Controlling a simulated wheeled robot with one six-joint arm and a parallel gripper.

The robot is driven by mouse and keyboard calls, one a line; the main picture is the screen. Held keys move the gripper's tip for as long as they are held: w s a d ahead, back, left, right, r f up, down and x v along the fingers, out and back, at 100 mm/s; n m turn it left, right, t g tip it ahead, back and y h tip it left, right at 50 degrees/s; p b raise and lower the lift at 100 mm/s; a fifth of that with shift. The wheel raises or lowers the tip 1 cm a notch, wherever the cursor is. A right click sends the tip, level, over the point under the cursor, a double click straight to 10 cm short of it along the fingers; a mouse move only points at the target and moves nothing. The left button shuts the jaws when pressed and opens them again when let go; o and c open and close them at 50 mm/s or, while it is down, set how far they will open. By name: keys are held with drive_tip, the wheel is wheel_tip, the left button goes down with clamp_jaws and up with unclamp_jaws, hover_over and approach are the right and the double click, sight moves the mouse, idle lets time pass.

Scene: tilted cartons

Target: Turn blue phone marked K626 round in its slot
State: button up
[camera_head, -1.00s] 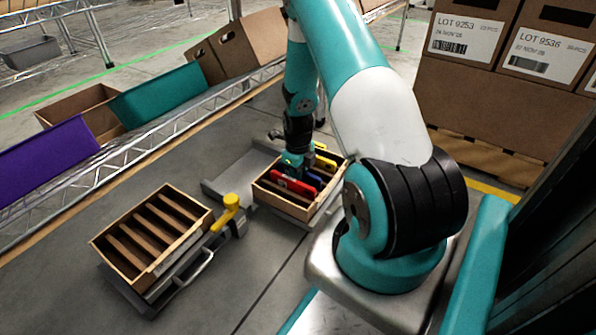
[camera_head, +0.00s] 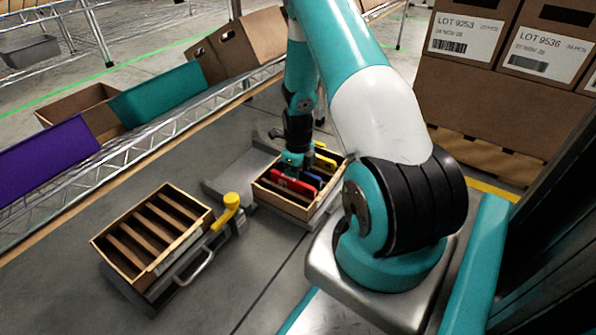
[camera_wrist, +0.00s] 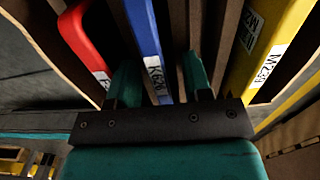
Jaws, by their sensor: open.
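The blue phone marked K626 (camera_wrist: 146,40) stands on edge in a slot of the wooden crate (camera_head: 283,205). Its white label faces the wrist camera. The blue phone (camera_head: 312,180) is partly hidden in the head view. My gripper (camera_wrist: 161,80) is open, with one teal finger on each side of the blue phone. The left finger is close to the phone, and a gap and a wooden divider lie toward the right finger. I cannot tell whether either finger touches it. In the head view my gripper (camera_head: 292,160) is low over the crate.
A red phone (camera_wrist: 88,40) stands left of the blue one, and a yellow phone marked M739 (camera_wrist: 262,50) stands to the right. An empty slotted crate (camera_head: 150,270) is at the lower left, near a yellow-topped post (camera_head: 231,201). Tilted cartons (camera_head: 235,45) sit on the rack behind.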

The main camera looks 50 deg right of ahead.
wheel_tip(320, 180, up, 17)
drive_tip(key=p, duration=1)
drive_tip(key=shift+r, duration=0.1)
wheel_tip(320, 180, up, 7)
drive_tip(key=p, duration=0.7)
